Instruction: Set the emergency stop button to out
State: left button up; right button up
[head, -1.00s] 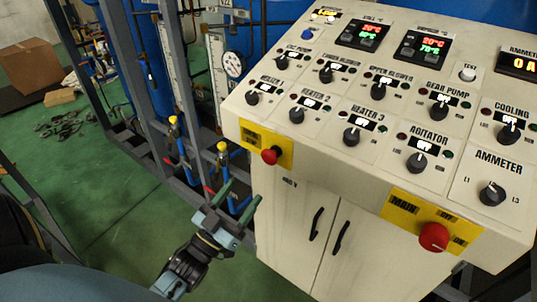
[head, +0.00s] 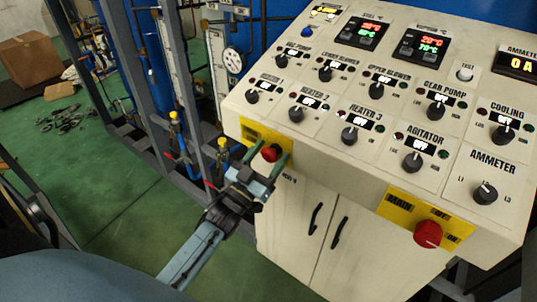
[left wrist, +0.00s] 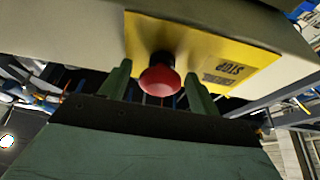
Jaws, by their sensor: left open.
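The emergency stop button (head: 270,153) is a red mushroom knob on a yellow plate (head: 248,134) at the left of the panel's front edge. In the left wrist view the red button (left wrist: 160,80) sits on a black stem, with the yellow plate (left wrist: 225,62) behind it reading STOP upside down. My left gripper (head: 271,156) is open, with its green fingers on either side of the button. In the left wrist view the fingers (left wrist: 158,84) flank the knob with small gaps showing. My right gripper is not in view.
A larger red knob (head: 428,234) on a yellow MAIN plate (head: 398,204) is at the right of the same front face. Rotary switches and displays cover the sloped control panel (head: 330,140). Blue pipes and a grey frame (head: 157,160) stand close on the left.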

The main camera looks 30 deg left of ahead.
pick_arm(q)
grip_shut()
jog(key=shift+s+p, duration=0.5)
jog(key=shift+s, duration=0.3)
jog(key=shift+c, duration=1.3)
grip_release()
jog(key=shift+o, duration=1.3)
jog(key=shift+s+a, duration=0.1)
jog(key=shift+s, duration=0.1)
jog(key=shift+w, duration=0.1)
